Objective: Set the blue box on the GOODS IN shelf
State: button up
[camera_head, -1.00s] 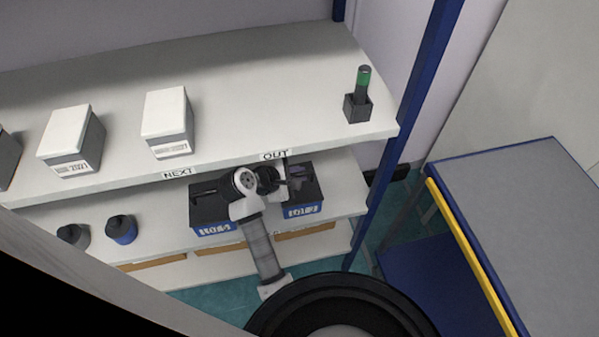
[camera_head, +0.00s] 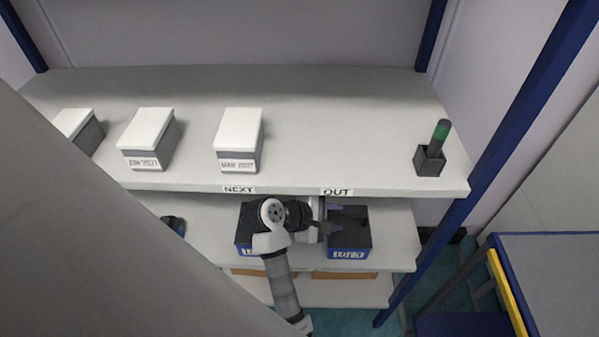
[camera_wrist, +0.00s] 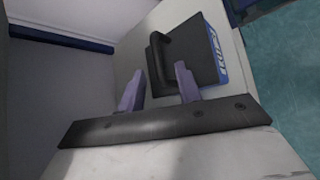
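Two blue boxes with dark tops and white lettering on blue fronts stand on the middle shelf. The right box (camera_head: 350,253) is below the OUT label. The left box (camera_head: 243,238) is below the NEXT label and partly hidden by my arm. My gripper (camera_head: 333,218) is at the left rear part of the right box, with its purple fingers apart. No GOODS IN label is readable.
The upper shelf (camera_head: 330,130) holds several white-lidded boxes (camera_head: 238,140) and a green-topped item in a dark holder (camera_head: 430,160). Its front edge overhangs the middle shelf. A blue upright (camera_head: 500,125) bounds the right side. A grey-topped table (camera_head: 560,270) stands at lower right.

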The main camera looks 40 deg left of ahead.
jog(key=s+a+p, duration=0.2)
jog(key=s+a, duration=0.3)
jog(key=s, duration=0.4)
jog(key=shift+s, duration=0.15)
